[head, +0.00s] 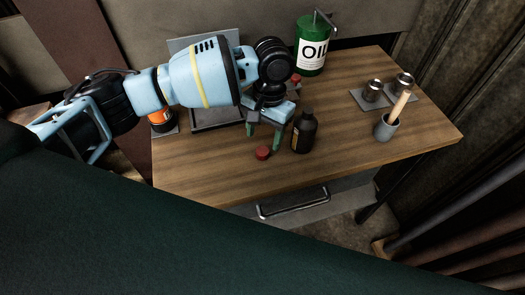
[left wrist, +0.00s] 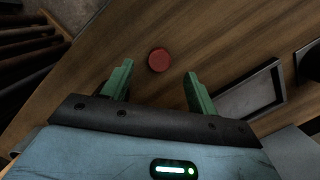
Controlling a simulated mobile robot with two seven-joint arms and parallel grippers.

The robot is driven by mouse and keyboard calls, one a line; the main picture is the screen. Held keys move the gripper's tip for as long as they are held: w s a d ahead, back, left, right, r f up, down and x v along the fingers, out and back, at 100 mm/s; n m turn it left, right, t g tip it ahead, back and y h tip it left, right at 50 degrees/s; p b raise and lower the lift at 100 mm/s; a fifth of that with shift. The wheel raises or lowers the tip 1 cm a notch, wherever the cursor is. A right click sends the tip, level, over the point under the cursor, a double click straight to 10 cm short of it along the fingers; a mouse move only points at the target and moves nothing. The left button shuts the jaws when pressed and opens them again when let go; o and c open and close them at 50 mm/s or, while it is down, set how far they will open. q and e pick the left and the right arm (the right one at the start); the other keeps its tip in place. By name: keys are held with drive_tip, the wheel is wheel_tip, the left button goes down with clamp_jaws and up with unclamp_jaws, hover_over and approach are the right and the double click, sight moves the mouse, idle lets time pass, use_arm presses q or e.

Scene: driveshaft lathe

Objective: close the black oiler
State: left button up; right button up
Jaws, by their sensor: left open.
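The black oiler (head: 304,132) is a dark bottle standing upright on the wooden table, with no red cap on its neck. A round red cap (head: 263,152) lies on the table just left of the bottle and nearer the front edge. My left gripper (head: 264,136) points down beside the bottle, its green fingers apart and empty. In the left wrist view the red cap (left wrist: 159,60) lies beyond and between the open fingertips (left wrist: 158,77), not touching them. The bottle is not visible in that view. My right gripper is not in view.
A green oil can (head: 312,52) stands at the back. An orange container (head: 162,120) and a grey tray (head: 218,116) are at left. The front right of the table is clear.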

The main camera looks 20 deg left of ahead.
sight(262, 151)
use_arm(q)
drive_tip(key=shift+f, duration=0.1)
drive_tip(key=shift+s+a+f, duration=0.1)
drive_tip(key=shift+s+f, duration=0.05)
drive_tip(key=shift+f, duration=2.35)
drive_tip(key=shift+c, duration=0.3)
drive_tip(key=c, duration=1)
